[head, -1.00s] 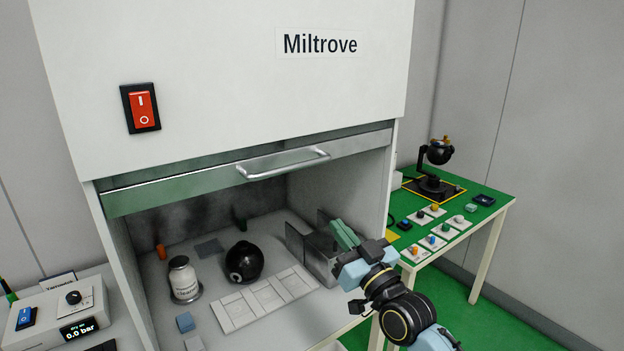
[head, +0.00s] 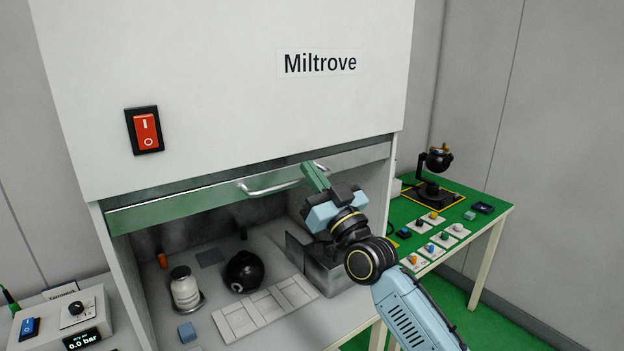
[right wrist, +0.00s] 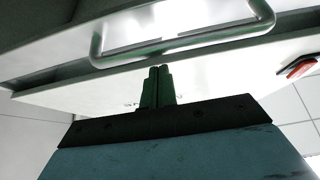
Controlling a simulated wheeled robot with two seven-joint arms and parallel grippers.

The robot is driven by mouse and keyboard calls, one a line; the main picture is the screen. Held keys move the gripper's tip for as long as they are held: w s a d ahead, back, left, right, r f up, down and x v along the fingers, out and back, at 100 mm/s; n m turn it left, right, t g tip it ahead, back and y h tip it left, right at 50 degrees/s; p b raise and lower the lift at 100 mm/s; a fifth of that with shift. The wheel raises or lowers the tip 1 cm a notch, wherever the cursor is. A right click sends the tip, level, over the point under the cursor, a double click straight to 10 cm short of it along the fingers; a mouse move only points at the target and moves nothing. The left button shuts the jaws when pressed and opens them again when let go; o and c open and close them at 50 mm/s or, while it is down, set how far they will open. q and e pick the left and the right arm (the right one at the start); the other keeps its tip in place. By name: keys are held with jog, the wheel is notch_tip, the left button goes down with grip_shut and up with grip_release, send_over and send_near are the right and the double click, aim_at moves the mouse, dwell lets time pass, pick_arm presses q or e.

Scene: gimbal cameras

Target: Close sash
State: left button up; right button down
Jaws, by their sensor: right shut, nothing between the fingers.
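The sash (head: 160,213) is a greenish glass panel with a metal frame, raised so that the cabinet front is open below it. Its silver bar handle (head: 262,190) is on the sash's lower frame, and it also shows in the right wrist view (right wrist: 185,50). My right gripper (head: 313,174) has green fingers that are shut and empty. Its tips are at the right end of the handle in the head view, covering part of it. In the right wrist view the fingers (right wrist: 157,82) point at the handle bar; I cannot tell whether they touch. My left gripper is not in view.
Inside the cabinet (head: 60,100) are a white jar (head: 184,288), a black ball-like object (head: 243,272), a pale slotted tray (head: 237,322) and a metal box (head: 330,275). A green table (head: 480,226) stands at right. A pressure unit (head: 62,318) stands at left.

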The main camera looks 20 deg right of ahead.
jog(key=shift+w+f, duration=0.1)
jog(key=shift+f, duration=0.65)
